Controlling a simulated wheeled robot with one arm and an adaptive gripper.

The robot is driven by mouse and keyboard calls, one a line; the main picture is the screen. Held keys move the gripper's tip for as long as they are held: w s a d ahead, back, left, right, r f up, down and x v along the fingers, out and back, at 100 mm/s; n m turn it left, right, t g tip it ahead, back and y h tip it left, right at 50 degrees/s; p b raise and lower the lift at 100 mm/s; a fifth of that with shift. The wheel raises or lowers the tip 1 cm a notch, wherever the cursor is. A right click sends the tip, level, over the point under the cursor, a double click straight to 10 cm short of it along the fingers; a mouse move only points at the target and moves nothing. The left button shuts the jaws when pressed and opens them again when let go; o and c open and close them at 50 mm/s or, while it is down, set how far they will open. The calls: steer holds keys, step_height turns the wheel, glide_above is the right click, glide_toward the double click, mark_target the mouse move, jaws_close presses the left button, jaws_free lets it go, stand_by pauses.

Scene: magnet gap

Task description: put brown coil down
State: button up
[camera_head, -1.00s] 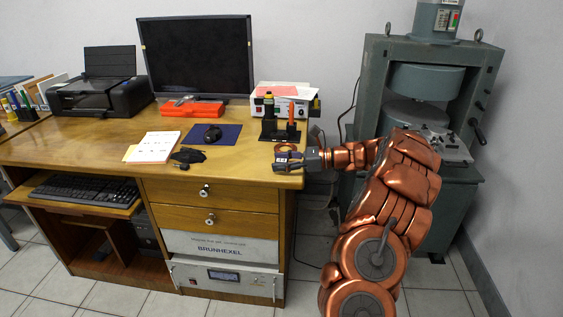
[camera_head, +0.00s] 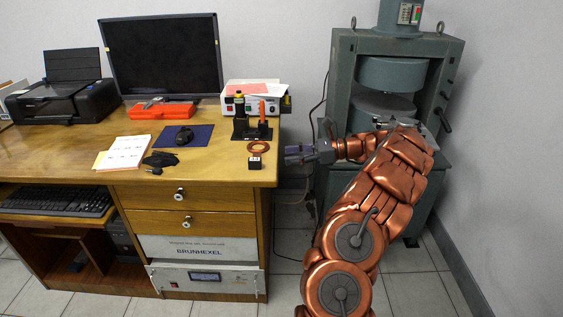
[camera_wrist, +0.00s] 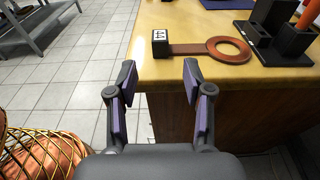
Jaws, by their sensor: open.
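The brown coil (camera_head: 259,147) lies flat on the desk top near its right end. In the wrist view it is a flat ring (camera_wrist: 229,49) with a strip handle that ends in a small black block (camera_wrist: 161,43) marked 44. The black block (camera_head: 255,162) is close to the desk's front right corner. My gripper (camera_head: 293,154) is just off the desk's right edge, apart from the coil. In the wrist view my gripper (camera_wrist: 150,82) is open and empty, with its fingers short of the block.
A black stand (camera_head: 252,130) with an orange rod is just behind the coil. The mouse on its blue pad (camera_head: 184,136), papers (camera_head: 122,153) and a dark item (camera_head: 160,159) lie left. The grey-green magnet (camera_head: 397,80) stands right of the desk.

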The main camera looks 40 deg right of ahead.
steer(key=a+n+g, duration=0.1)
steer(key=a, duration=0.2)
steer(key=w+a+r+n, duration=0.1)
steer(key=a, duration=0.2)
steer(key=a+r+n+g+y, duration=0.1)
steer(key=a, duration=0.2)
steer(key=shift+w+a+r+g, duration=0.15)
steer(key=shift+w+r+g, duration=0.05)
steer(key=shift+w+g, duration=0.15)
steer(key=s+a+r+n+g, duration=0.1)
steer(key=s+a+n+g, duration=0.2)
steer(key=a, duration=0.6)
steer(key=a+r+n+g, duration=0.1)
steer(key=a+n+g, duration=0.25)
steer(key=a, duration=0.55)
steer(key=s+a+f+n+g+h, duration=0.25)
steer(key=s+a+n+h, duration=0.35)
steer(key=s+a, duration=0.5)
steer(key=s+d+f+n+h, duration=0.1)
steer(key=s+f+n+h, duration=0.1)
steer(key=s, duration=0.4)
steer(key=s+d+f+n+g+h, duration=0.1)
steer(key=s+f+n+h, duration=0.1)
steer(key=s+n, duration=0.3)
steer(key=s+d+f+n+h, duration=0.1)
steer(key=s+n+h, duration=0.2)
steer(key=s, duration=0.5)
steer(key=shift+s+f+n, duration=0.35)
steer(key=shift+f, duration=0.05)
